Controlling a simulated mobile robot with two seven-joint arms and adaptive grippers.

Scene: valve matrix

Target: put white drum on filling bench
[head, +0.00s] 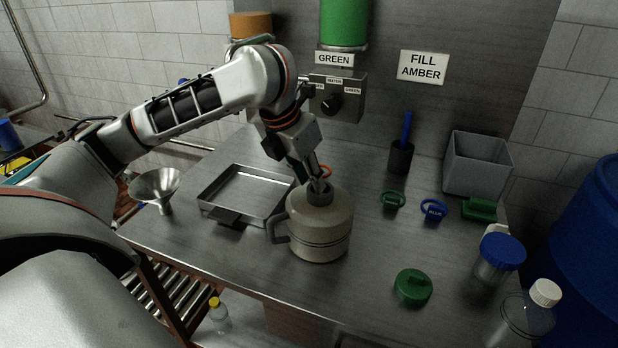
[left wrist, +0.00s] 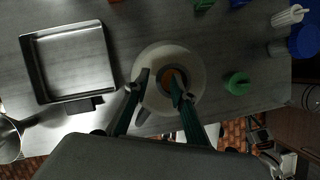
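The white drum (head: 320,230), off-white with a dark neck and a side handle, stands upright on the steel filling bench (head: 250,255), in front of the dispenser. It also shows in the left wrist view (left wrist: 152,63), where something orange shows in its neck. My left gripper (head: 318,184) is directly above the drum, its fingertips at the neck. In the left wrist view the fingers (left wrist: 158,76) are apart, one over the neck opening and one to its left; whether they touch the rim is unclear. My right gripper is not in view.
A metal tray (head: 222,216) and a funnel (head: 155,187) are left of the drum. A green cap (head: 412,287), coloured tags, a grey bin (head: 477,165) and bottles are to the right. The dispenser (head: 337,95) is behind. Bare bench lies in front of the tray.

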